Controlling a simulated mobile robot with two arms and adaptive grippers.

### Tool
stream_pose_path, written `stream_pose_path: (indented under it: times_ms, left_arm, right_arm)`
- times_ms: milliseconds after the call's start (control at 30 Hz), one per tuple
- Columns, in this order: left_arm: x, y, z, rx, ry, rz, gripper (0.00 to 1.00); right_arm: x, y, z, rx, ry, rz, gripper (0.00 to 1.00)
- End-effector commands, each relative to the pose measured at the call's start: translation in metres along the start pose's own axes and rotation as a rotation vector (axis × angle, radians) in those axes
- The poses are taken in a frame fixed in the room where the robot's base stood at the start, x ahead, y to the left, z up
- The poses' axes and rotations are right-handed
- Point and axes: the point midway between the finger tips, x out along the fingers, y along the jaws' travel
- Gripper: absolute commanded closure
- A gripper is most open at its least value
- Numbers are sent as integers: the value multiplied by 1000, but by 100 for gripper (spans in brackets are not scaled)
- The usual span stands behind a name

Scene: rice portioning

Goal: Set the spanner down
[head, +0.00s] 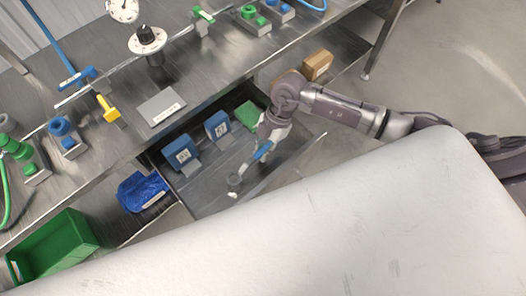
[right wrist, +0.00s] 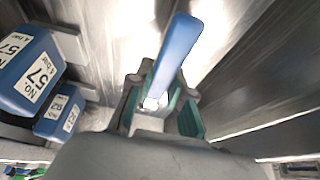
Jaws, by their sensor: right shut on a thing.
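The spanner has a blue handle (head: 263,150), which also shows in the right wrist view (right wrist: 176,50). My right gripper (head: 268,143) is over the open metal drawer (head: 208,196) and is shut on the spanner. In the right wrist view the gripper's green-lined fingers (right wrist: 158,106) stand on both sides of the handle, which sticks out beyond them. A small grey piece (head: 234,180) shows low in the drawer; I cannot tell whether it is part of the spanner. My left gripper is not in view.
Two blue labelled blocks (head: 180,152) (head: 217,126) stand along the drawer's back side, and a green item (head: 248,113) lies at its far end. The steel counter (head: 225,68) above holds valves and a gauge (head: 123,9). A green crate (head: 58,246) stands lower left.

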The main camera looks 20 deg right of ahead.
Motion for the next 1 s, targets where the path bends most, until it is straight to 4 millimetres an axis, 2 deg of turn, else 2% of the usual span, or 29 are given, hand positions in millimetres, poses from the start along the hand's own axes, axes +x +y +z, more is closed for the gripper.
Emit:
stream_pose_path:
  times_ms: [100,200,467,500,633,1000]
  left_arm:
    - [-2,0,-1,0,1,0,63]
    - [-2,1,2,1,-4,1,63]
    - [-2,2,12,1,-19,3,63]
    - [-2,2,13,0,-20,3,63]
    - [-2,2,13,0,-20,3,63]
    - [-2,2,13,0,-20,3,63]
  right_arm:
    - [17,0,7,3,2,-2,100]
    - [24,0,10,1,1,0,100]
    - [25,0,11,-1,0,0,100]
    - [26,0,11,0,0,-1,79]
    - [26,0,11,0,0,-1,58]
    - [22,0,11,0,0,0,56]
